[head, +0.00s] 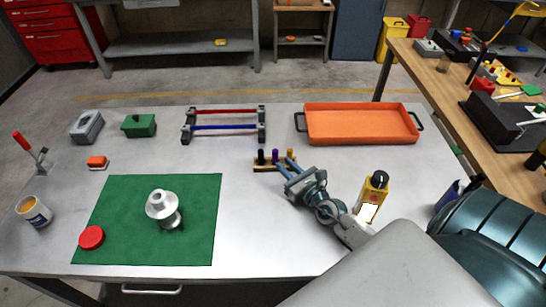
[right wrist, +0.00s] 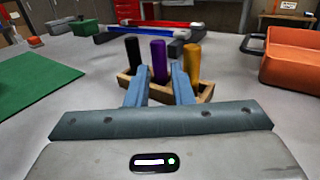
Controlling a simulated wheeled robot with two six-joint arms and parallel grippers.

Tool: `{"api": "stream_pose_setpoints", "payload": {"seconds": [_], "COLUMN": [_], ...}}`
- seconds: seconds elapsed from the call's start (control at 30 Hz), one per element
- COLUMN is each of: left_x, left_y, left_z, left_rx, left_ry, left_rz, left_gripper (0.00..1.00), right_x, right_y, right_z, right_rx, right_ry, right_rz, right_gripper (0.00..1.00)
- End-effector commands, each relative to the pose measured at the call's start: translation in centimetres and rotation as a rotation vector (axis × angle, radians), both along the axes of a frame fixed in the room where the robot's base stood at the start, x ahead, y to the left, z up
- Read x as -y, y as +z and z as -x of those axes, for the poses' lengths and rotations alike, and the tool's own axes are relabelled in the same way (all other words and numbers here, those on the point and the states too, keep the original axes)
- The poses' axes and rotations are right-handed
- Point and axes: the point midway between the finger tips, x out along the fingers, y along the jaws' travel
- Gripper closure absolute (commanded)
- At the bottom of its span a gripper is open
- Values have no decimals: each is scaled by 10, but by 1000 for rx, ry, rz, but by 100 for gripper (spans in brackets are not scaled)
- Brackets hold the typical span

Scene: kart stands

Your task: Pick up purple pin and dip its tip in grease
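The purple pin (right wrist: 158,62) stands upright in a small wooden rack (right wrist: 205,92), between a black pin (right wrist: 132,52) and an amber pin (right wrist: 193,62). In the head view the purple pin (head: 275,156) shows at the middle of the table. My right gripper (head: 283,164) is at the rack, its two fingers apart on either side of the purple pin. In the right wrist view the right gripper (right wrist: 160,80) is open; contact with the pin cannot be seen. An open tin with amber content (head: 34,209), possibly the grease, stands at the left table edge. My left gripper is not in view.
A green mat (head: 125,215) holds a metal flanged part (head: 163,206) and a red disc (head: 91,237). An orange tray (head: 360,124) and a rail stand (head: 224,125) lie behind the rack.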

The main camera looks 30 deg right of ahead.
Motion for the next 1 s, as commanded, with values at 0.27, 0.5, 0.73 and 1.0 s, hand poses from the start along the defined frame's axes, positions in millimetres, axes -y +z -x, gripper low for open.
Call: {"api": "stream_pose_setpoints", "payload": {"seconds": [0.27,0.5,0.73,1.0], "left_x": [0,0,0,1], "left_y": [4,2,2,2], "left_z": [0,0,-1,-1], "left_rx": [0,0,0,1], "left_ry": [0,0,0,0], "left_rz": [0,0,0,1], "left_gripper": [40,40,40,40], "right_x": [-2,-4,-4,-4], "right_y": [3,3,3,3], "right_z": [-23,-55,-60,-60], "right_rx": [3,2,0,1], "right_ry": [-1,-1,-1,-1], "right_rz": [-3,-2,-3,-3], "right_gripper": [79,79,79,100]}}
